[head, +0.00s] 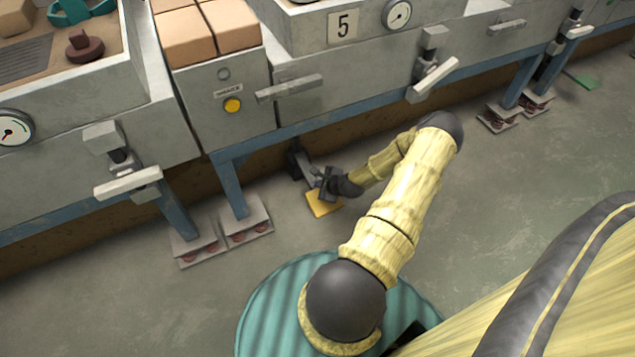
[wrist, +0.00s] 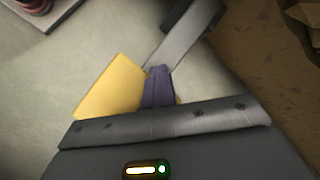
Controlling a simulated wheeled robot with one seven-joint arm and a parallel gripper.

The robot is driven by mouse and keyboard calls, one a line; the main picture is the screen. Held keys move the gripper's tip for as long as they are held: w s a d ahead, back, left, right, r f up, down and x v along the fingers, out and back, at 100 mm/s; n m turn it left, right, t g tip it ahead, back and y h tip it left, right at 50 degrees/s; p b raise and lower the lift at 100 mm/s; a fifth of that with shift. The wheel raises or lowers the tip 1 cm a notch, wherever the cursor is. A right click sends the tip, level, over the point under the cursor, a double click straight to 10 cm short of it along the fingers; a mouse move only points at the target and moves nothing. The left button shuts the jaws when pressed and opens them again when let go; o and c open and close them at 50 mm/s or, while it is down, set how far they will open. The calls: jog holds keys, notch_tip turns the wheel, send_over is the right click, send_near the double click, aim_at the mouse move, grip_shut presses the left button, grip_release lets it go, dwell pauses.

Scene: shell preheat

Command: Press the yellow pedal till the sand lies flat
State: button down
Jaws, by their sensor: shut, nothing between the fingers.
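The yellow pedal (head: 322,206) is a flat plate low at the floor, below the bench, on a grey lever that runs back under the bench. My gripper (head: 322,183) is shut and empty, reaching down at the pedal's back edge. In the wrist view the closed fingers (wrist: 160,75) overlap the right part of the pedal (wrist: 110,88), beside the grey lever (wrist: 185,45). I cannot tell whether they touch it or how far it is pressed. Brown sand (head: 88,62) shows in the bench top at upper left; the bed at the number 5 station is mostly cut off.
The bench's blue legs stand on pale footplates (head: 246,222) left of the pedal. White-handled levers (head: 128,182) stick out from the bench front.

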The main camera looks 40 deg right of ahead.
jog(key=shift+s+f+b, duration=0.25)
jog(key=shift+f+b, duration=0.15)
jog(key=shift+f, duration=0.5)
dwell(0.8)
jog(key=shift+w+a+r+p, duration=0.1)
jog(key=shift+r+p, duration=2.05)
jog(key=shift+r, duration=0.3)
jog(key=shift+w+r+p, duration=0.1)
jog(key=shift+r+p, duration=0.25)
jog(key=shift+r, duration=0.15)
jog(key=shift+r, duration=0.1)
jog(key=r+p, duration=0.4)
jog(key=r, duration=0.1)
jog(key=shift+w, duration=0.2)
jog(key=shift+f, duration=0.1)
